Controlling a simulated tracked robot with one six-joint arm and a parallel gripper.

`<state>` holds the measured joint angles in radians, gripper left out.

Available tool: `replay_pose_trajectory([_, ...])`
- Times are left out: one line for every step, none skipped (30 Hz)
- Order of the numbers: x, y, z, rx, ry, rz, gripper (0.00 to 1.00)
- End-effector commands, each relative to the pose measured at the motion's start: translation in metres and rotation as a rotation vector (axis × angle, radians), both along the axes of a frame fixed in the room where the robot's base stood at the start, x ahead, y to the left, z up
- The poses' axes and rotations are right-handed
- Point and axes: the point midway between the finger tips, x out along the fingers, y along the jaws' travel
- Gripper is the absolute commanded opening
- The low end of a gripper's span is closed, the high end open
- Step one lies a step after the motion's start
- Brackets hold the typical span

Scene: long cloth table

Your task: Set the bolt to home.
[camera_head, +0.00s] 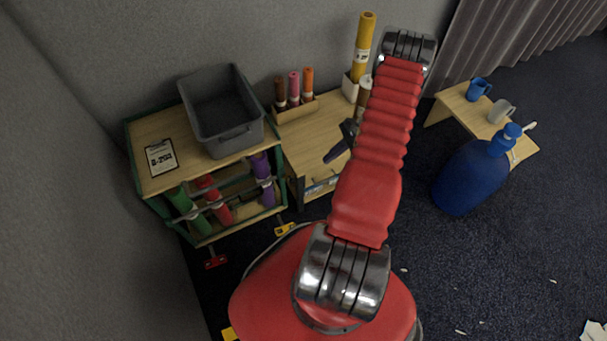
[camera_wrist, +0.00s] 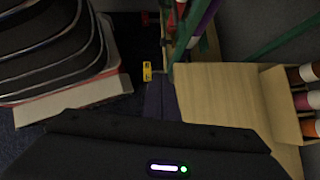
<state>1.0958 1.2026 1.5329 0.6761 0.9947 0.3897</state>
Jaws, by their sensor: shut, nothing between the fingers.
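Several cloth bolts are in view, and I cannot tell which one the task means. A tall yellow bolt (camera_head: 363,45) with a white label stands upright in a holder at the back of the table. Brown (camera_head: 281,91), pink (camera_head: 294,86) and orange (camera_head: 307,83) rolls stand in a small wooden box. Green (camera_head: 183,203), red (camera_head: 214,200) and purple (camera_head: 263,178) rolls lean in the cart's lower rack. My gripper (camera_head: 333,155) is above the table's front edge, partly hidden by my arm.
A grey bin (camera_head: 226,136) and a clipboard (camera_head: 161,157) sit on the green-framed cart (camera_head: 150,186) at left. The wooden table (camera_head: 305,136) has bare room before the box (camera_wrist: 283,104). At right are a low bench (camera_head: 459,106), two mugs and a big blue bottle (camera_head: 470,180).

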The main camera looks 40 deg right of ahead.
Motion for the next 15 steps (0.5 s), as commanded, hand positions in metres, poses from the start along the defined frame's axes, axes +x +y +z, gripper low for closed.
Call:
replay_pose_trajectory([0.000, 0.000, 0.000, 0.000, 0.000, 0.000, 0.00])
replay_pose_trajectory([0.000, 0.001, 0.000, 0.000, 0.000, 0.001, 0.00])
replay_pose_trajectory([0.001, 0.001, -0.001, 0.000, 0.000, 0.001, 0.00])
replay_pose_trajectory([0.001, 0.002, -0.002, 0.000, 0.000, 0.001, 0.00])
replay_pose_trajectory([0.001, 0.003, -0.003, 0.000, 0.001, 0.002, 0.00])
replay_pose_trajectory([0.002, 0.004, -0.004, 0.001, 0.000, 0.002, 0.00])
replay_pose_trajectory([0.003, 0.006, -0.006, 0.001, 0.000, 0.002, 0.00])
replay_pose_trajectory([0.003, 0.007, -0.008, 0.002, 0.001, 0.003, 0.00])
replay_pose_trajectory([0.004, 0.010, -0.011, 0.002, 0.001, 0.003, 0.00])
replay_pose_trajectory([0.005, 0.012, -0.014, 0.002, 0.001, 0.003, 0.00])
replay_pose_trajectory([0.006, 0.014, -0.017, 0.002, 0.001, 0.003, 0.00])
replay_pose_trajectory([0.008, 0.017, -0.021, 0.002, 0.001, 0.003, 0.00])
replay_pose_trajectory([0.009, 0.020, -0.024, 0.001, 0.000, 0.003, 0.00])
replay_pose_trajectory([0.011, 0.023, -0.028, 0.002, 0.001, 0.004, 0.00])
replay_pose_trajectory([0.012, 0.027, -0.033, 0.002, 0.001, 0.004, 0.00])
